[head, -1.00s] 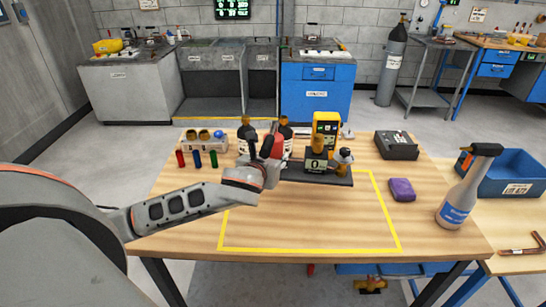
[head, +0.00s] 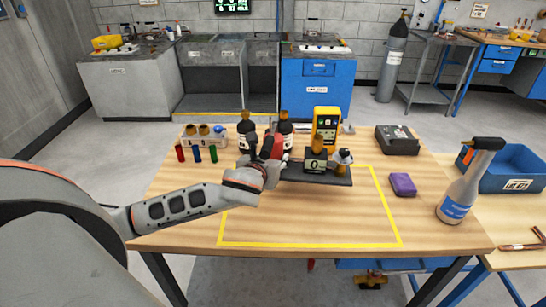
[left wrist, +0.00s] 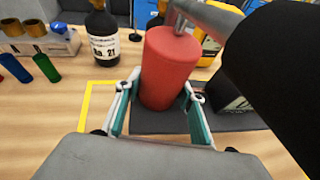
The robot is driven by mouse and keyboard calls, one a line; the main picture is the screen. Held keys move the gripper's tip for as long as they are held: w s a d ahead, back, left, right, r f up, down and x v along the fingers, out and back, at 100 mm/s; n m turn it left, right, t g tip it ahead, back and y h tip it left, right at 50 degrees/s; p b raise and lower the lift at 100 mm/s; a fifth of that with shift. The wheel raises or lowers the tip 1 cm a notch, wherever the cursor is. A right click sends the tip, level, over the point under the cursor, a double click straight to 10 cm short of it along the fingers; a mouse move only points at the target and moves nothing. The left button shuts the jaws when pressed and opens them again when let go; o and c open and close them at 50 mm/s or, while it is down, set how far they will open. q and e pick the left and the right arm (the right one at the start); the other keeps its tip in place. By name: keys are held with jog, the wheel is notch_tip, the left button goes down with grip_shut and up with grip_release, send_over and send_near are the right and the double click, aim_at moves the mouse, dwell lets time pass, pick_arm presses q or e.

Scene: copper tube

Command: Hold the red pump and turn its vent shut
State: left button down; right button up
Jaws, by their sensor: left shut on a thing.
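The red pump (left wrist: 168,68) is an upright red cylinder with a metal rod on top. It stands on or just over a dark base plate (head: 322,175) on the wooden table, and it also shows in the head view (head: 272,146). My left gripper (left wrist: 160,100) has one finger on each side of the red cylinder and is shut on it; in the head view my left gripper (head: 268,160) partly covers it. Its vent cannot be made out. A brass and black fixture (head: 316,158) marked 0 is on the same plate. My right gripper is in neither view.
Dark bottles (head: 247,132) and a yellow meter (head: 326,122) stand behind the plate. A purple block (head: 402,184) and a spray bottle (head: 464,185) are at right. The yellow-taped front area (head: 300,220) is clear.

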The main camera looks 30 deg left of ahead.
pick_arm(q)
jog(key=shift+w+f+b, duration=0.1)
jog(key=shift+f+b, duration=1.1)
jog(key=shift+f, duration=1.8)
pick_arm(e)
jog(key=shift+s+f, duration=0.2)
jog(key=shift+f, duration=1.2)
pick_arm(q)
jog(key=shift+f, duration=0.35)
jog(key=shift+s+f, duration=0.2)
jog(key=shift+f, duration=0.15)
jog(key=shift+d, duration=0.1)
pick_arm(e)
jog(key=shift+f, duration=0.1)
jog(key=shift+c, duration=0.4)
